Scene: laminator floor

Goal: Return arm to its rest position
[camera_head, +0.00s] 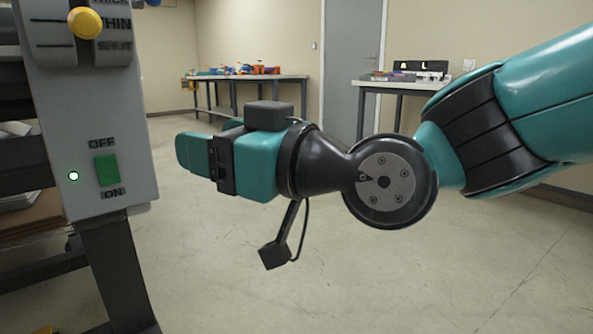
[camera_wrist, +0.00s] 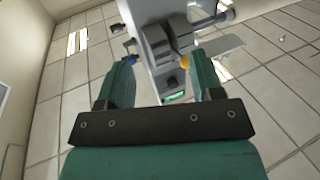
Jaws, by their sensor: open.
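My gripper (camera_head: 192,153) is at the left end of my teal and black arm in the head view, pointing left toward the laminator. In the wrist view my gripper (camera_wrist: 160,85) shows two teal fingers spread apart with nothing between them. The laminator's grey control panel (camera_head: 90,130) stands at the left of the head view, apart from the fingertips. It has a green OFF/ON switch (camera_head: 107,169), a small lit light (camera_head: 73,176) and a yellow knob (camera_head: 85,23). In the wrist view the laminator (camera_wrist: 165,35) shows beyond the fingers, with a yellow knob (camera_wrist: 184,61).
A table with colourful items (camera_head: 250,77) stands at the back wall. A second table (camera_head: 400,86) with small boxes stands by a grey door (camera_head: 350,60). Dark laminator legs (camera_head: 120,270) stand at the lower left. The floor (camera_head: 330,290) below my arm is clear.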

